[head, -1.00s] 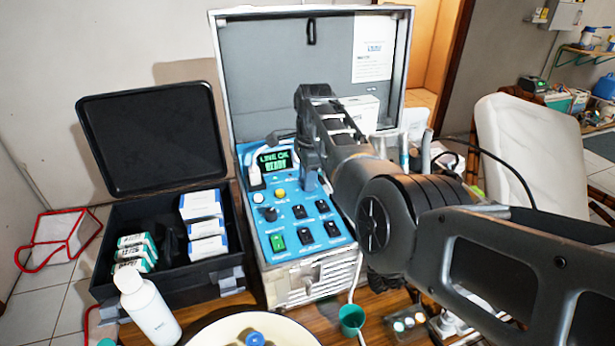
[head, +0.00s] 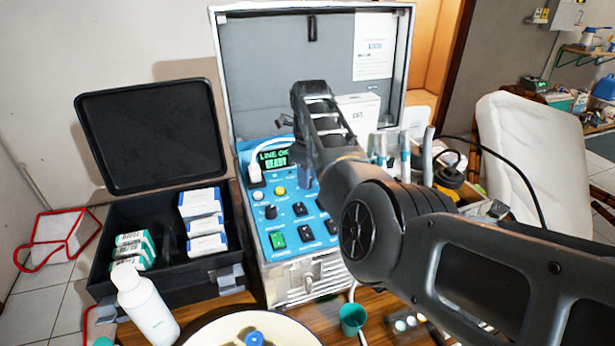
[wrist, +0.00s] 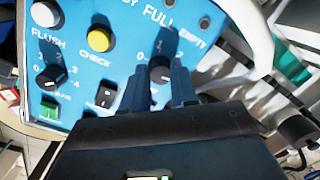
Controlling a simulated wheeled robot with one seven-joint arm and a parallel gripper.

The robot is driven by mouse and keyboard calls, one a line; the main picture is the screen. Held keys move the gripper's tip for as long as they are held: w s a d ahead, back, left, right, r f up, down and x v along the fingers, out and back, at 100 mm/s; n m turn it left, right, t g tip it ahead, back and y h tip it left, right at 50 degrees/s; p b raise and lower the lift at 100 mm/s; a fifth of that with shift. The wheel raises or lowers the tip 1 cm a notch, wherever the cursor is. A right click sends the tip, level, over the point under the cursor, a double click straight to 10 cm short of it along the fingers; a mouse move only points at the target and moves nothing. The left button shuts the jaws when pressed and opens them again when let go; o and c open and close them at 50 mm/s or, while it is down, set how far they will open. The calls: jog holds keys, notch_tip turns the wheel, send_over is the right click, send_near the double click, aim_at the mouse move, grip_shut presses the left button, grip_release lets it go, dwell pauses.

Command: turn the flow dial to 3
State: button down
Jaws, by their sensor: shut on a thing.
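My gripper (wrist: 161,80) is shut on a dark round dial (wrist: 159,70) on the blue control panel (wrist: 122,62). One finger is on each side of the dial in the wrist view. In the head view, my gripper (head: 303,160) is at the panel's upper right, and hides this dial. A second black dial (wrist: 50,75), with numbers around it, is to the left and is not touched.
A white button, a yellow button (wrist: 99,39) and black rocker switches (wrist: 106,96) are close by. A white hose (wrist: 262,40) curves right of the gripper. The case's raised lid (head: 265,75) stands behind. Handpieces (head: 404,160) stand to the right.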

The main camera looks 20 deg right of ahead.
jog(key=shift+m, duration=0.6)
jog(key=c, duration=0.9)
grip_release()
jog(key=shift+s+r+b, duration=0.2)
jog(key=shift+r+b, duration=0.05)
jog(key=shift+r, duration=1.7)
jog(key=shift+s+r+b, duration=0.2)
jog(key=shift+r+b, duration=0.05)
jog(key=shift+r, duration=1.7)
